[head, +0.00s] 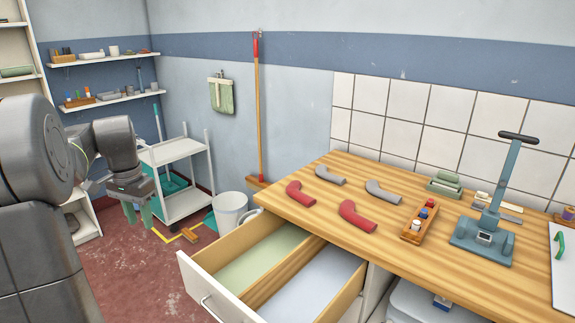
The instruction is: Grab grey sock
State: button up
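Two grey socks lie on the wooden counter in the head view. One grey sock (331,175) is further back and to the left, and the other grey sock (383,192) is to its right. Two red socks lie in front of them, one red sock (299,194) at the left and one red sock (357,216) nearer the front edge. My gripper (138,212) hangs at the left, over the floor and well away from the counter. Its fingers point down, apart and empty.
An open drawer (247,303) with green and pale blue compartments juts out below the counter (310,222). A small wooden box (412,235) and a teal press (484,240) stand right of the socks. A white bucket (230,212) and a white cart (178,150) stand behind my gripper.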

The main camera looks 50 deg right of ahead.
aim_at(321, 170)
jog(key=i+z, duration=0.1)
jog(key=i, duration=0.45)
jog(key=i+j+z, duration=0.15)
jog(key=i, duration=0.45)
jog(key=i+z, duration=0.1)
jog(key=i, duration=0.45)
jog(key=i+l+z, duration=0.15)
jog(key=i+z, duration=0.15)
jog(key=z, duration=0.15)
jog(key=i+z, duration=0.25)
jog(key=z, duration=0.25)
jog(key=i+z, duration=0.3)
jog(key=z, duration=0.15)
jog(key=i+j+z, duration=0.2)
jog(key=z, duration=0.3)
jog(key=i+l+z, duration=0.1)
jog(key=i+z, duration=0.8)
jog(key=i+j+z, duration=0.25)
jog(key=z, duration=0.2)
